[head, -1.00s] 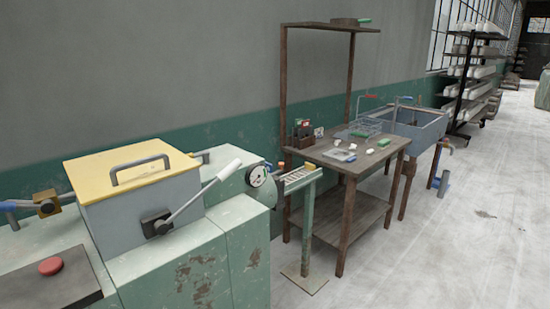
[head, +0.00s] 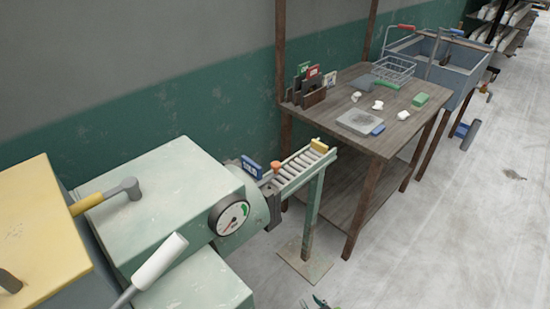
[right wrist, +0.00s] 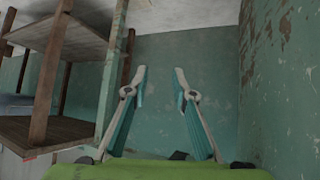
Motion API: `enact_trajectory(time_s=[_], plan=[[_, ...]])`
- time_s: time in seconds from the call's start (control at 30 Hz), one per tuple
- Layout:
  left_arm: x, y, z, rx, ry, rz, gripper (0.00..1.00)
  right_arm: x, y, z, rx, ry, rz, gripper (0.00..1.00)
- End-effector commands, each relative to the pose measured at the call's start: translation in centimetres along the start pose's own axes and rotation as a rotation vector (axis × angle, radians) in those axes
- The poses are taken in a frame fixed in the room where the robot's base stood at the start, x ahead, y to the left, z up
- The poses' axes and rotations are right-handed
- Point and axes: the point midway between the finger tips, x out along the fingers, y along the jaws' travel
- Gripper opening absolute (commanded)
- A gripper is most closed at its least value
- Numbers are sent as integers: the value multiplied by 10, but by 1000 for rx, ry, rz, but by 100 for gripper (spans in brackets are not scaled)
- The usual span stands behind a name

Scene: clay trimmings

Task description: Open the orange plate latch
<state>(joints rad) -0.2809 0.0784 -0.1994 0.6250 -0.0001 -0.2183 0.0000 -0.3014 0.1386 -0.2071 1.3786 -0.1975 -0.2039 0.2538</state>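A small orange knob (head: 276,166), which looks like the orange latch, stands upright at the machine's outlet end, beside a blue tag (head: 251,167). The plate it belongs to is too small to make out. My right gripper (head: 318,301) just shows at the bottom edge of the head view, well below the latch and apart from it. In the right wrist view my right gripper (right wrist: 160,80) has its two fingers spread with nothing between them. The latch does not show in that view. My left gripper is in neither view.
A pressure gauge (head: 233,217) and a white-handled lever (head: 160,260) stick out on the near side of the machine. A short roller conveyor (head: 292,174) runs from the outlet towards a wooden table (head: 397,135). Floor in front is clear.

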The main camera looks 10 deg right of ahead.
Motion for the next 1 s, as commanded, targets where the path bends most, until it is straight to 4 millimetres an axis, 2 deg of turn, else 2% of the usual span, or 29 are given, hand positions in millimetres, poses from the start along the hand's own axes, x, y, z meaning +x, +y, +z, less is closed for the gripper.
enact_trajectory(time_s=[0.03, 0.07, 0.1, 0.17, 0.2, 0.3, 0.4, 0.5, 0.6, 0.67, 0.8, 1.0], plan=[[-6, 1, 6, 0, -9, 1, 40, -10, 1, -52, 3, 87, -1, 24], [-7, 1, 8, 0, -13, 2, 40, -16, 1, -79, 5, 136, -2, 24], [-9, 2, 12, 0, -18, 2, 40, -26, 2, -115, 8, 201, -3, 24], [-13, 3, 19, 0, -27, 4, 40, -45, 2, -166, 13, 296, -6, 24], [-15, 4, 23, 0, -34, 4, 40, -59, 1, -198, 16, 357, -9, 24], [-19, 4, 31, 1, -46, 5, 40, -97, 0, -266, 24, 492, -18, 24], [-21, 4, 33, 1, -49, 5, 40, -132, -1, -315, 30, 596, -27, 24], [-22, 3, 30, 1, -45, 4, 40, -158, -3, -346, 35, 665, -34, 24], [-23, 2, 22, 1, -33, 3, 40, -171, -3, -361, 37, 702, -38, 24], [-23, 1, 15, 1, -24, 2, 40, -173, -4, -366, 37, 711, -39, 24], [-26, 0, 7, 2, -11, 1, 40, -164, -4, -376, 38, 714, -39, 24], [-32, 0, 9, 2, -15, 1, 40, -138, -5, -400, 38, 715, -39, 24]])
